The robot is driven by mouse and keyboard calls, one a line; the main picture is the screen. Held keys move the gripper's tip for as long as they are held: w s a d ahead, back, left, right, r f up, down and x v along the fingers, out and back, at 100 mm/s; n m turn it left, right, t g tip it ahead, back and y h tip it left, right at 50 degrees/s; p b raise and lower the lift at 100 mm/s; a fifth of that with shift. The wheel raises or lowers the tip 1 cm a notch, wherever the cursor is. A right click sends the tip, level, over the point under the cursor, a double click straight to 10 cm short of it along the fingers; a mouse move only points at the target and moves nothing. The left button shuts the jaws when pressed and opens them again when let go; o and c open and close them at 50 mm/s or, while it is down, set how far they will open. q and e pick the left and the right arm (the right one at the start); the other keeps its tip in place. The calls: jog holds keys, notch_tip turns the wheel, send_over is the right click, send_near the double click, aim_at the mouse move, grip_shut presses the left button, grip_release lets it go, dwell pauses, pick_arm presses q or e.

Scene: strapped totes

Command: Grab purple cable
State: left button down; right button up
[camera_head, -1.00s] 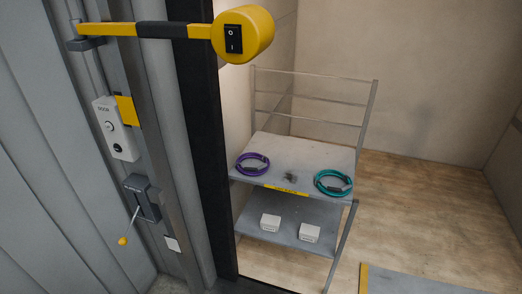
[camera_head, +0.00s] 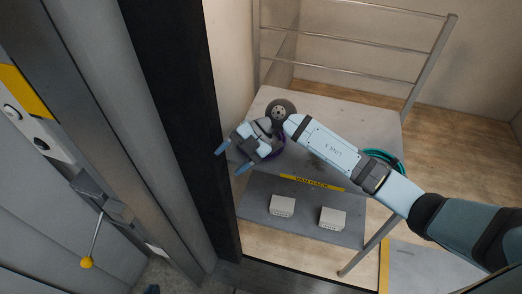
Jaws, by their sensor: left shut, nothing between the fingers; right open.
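The purple cable (camera_head: 279,148) lies coiled on the rack's top shelf, mostly hidden behind my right gripper; only a bit of its right side shows. My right gripper (camera_head: 230,160) comes in from the right over the shelf. Its two blue fingers are spread and empty, pointing left and down toward the dark door post, past the cable's left side. I cannot tell its height above the cable. A small dark tip at the bottom edge looks like my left gripper (camera_head: 152,289); it is shut and far from the cable, with the rest out of view.
A teal cable (camera_head: 384,159) lies at the shelf's right, partly behind my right arm. Two white boxes (camera_head: 282,206) stand on the lower shelf. The rack's top shelf (camera_head: 340,112) has rails behind it. A dark door post (camera_head: 175,120) stands close on the left.

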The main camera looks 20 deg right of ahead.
jog(key=w+d+f+m+t+h+b, duration=0.1)
jog(key=w+d+h+b, duration=0.1)
jog(key=w+d+h, duration=0.6)
notch_tip(320, 180, up, 3)
jog(key=m+t+h, duration=0.1)
jog(key=m+h, duration=0.2)
send_over(277, 143)
notch_tip(277, 143, down, 8)
jog(key=shift+w+r, duration=0.1)
jog(key=shift+w, duration=0.05)
jog(key=f, duration=0.5)
jog(key=shift+s+d+f, duration=0.1)
jog(key=shift+s, duration=0.1)
jog(key=shift+f, duration=0.35)
pick_arm(q)
jog(key=shift+s+d+f, duration=0.1)
jog(key=shift+d+f, duration=0.1)
jog(key=shift+f, duration=0.4)
jog(key=shift+s+d+f, duration=0.1)
jog(key=shift+d+f, duration=0.05)
jog(key=shift+f, duration=0.45)
pick_arm(e)
grip_shut()
